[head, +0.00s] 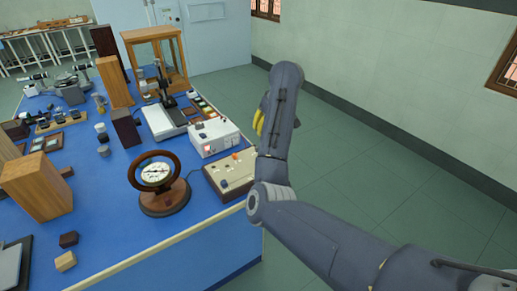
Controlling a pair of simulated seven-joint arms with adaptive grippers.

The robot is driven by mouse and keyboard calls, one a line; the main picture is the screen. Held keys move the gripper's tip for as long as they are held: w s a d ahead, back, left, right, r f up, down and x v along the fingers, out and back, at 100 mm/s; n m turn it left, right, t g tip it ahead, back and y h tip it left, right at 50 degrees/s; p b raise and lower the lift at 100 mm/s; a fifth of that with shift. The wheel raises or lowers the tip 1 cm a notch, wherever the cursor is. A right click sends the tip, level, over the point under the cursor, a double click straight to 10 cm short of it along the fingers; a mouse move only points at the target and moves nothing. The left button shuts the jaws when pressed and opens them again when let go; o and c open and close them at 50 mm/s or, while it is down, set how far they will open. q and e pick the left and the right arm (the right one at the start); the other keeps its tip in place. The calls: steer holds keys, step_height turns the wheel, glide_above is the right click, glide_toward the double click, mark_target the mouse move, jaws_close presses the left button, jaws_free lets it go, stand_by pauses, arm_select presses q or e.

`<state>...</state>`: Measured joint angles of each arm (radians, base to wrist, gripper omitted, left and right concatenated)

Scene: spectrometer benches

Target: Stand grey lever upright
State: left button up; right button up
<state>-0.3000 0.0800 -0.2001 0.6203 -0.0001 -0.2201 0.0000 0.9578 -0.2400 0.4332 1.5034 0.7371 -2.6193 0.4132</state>
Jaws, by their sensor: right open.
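A low beige control box (230,173) sits at the right edge of the blue bench. It carries an orange knob (235,156) and a small dark blue-grey piece (224,184) near its front. I cannot tell for sure which part is the grey lever, or its tilt. My right gripper (259,122) is mostly hidden behind my own right arm; only yellow finger parts show. It is open, above and to the right of the box and apart from it. My left gripper is not in view.
A white instrument box (214,138) stands just behind the control box. A round dial instrument with a dark ring (160,181) stands to its left. Wooden blocks and optical devices crowd the blue bench (120,225). The floor at right is clear.

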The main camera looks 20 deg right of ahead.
steer(key=x, duration=1.5)
steer(key=shift+d+f, duration=0.1)
steer(key=shift+c, duration=0.2)
jaws_close()
